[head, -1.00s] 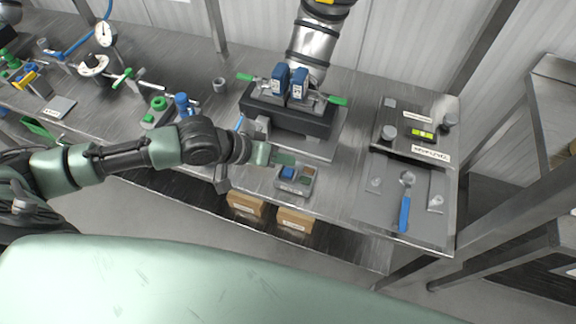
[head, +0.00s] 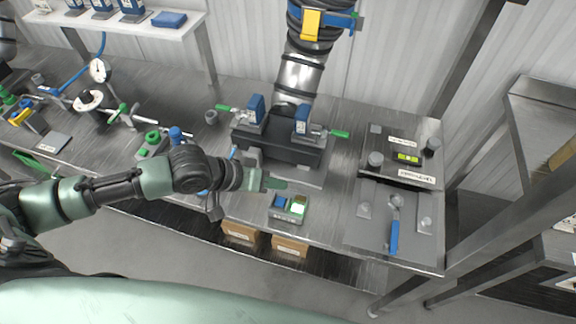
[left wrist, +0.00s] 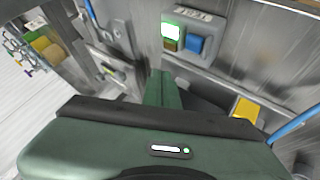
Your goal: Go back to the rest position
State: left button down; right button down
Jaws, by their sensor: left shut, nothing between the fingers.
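My left gripper (head: 275,183) is at the end of the arm from the left, just above and left of a small grey button box (head: 286,218). Its fingers are shut and empty. The box has a blue button (head: 280,202) and a green one (head: 298,207) that glows. In the left wrist view the shut fingers (left wrist: 163,88) point at the box front, apart from the blue button (left wrist: 196,45) in the picture. My right gripper is not in view.
A dark fixture (head: 277,142) with two blue blocks and green handles stands behind the gripper. A metal plate (head: 370,235) with a blue-handled tool (head: 395,235) lies to the right. Cardboard boxes (head: 240,233) sit below the table edge. A blue-and-green tool (head: 150,138) stands left.

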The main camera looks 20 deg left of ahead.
pick_arm(q)
jog(key=s+d+m+y, duration=0.1)
jog(key=s+d+m, duration=0.2)
jog(key=s+d, duration=0.3)
jog(key=s+a+f+n+g+y, duration=0.1)
jog(key=s+a+f+y, duration=0.2)
jog(key=s+a, duration=0.3)
jog(key=s+a+f+n+g+y, duration=0.1)
jog(key=s+a+f+g+y, duration=0.15)
jog(key=s+a, duration=0.4)
jog(key=s+a+f+b+x, duration=0.1)
jog(key=s+b+x, duration=0.15)
jog(key=x, duration=1.15)
jog(key=s+b+x, duration=0.2)
jog(key=s+x, duration=0.2)
jog(key=x, duration=1)
jog(key=s+a+f+g+b, duration=0.1)
jog(key=s+a+f+b, duration=0.2)
jog(key=s+f, duration=1.4)
notch_tip(320, 180, down, 5)
jog(key=shift+s+r+b, duration=0.1)
jog(key=shift+s+b, duration=0.25)
jog(key=shift+s, duration=0.05)
